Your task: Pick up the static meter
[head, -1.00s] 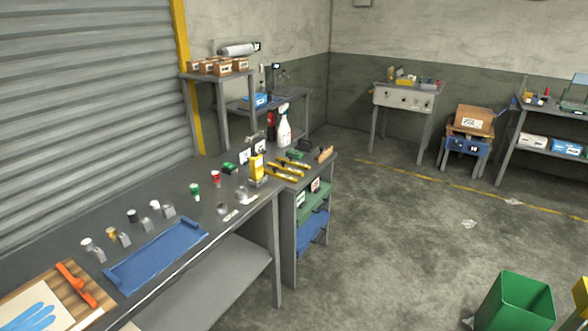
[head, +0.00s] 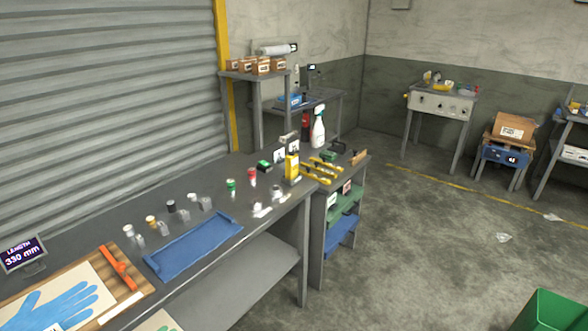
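A yellow upright handheld device (head: 292,167), which looks like the static meter, stands near the far end of the long grey workbench (head: 120,202). It is small in the view, and its face cannot be read. Yellow-handled tools (head: 322,170) lie just to its right, and small pale cards stand behind it. Neither of my grippers is in view.
A blue tray (head: 195,245), small bottles and a board with a blue glove (head: 50,305) occupy the near bench. A white spray bottle (head: 318,128) stands behind the device. A green bin (head: 552,312) is at the lower right. The floor between is mostly clear.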

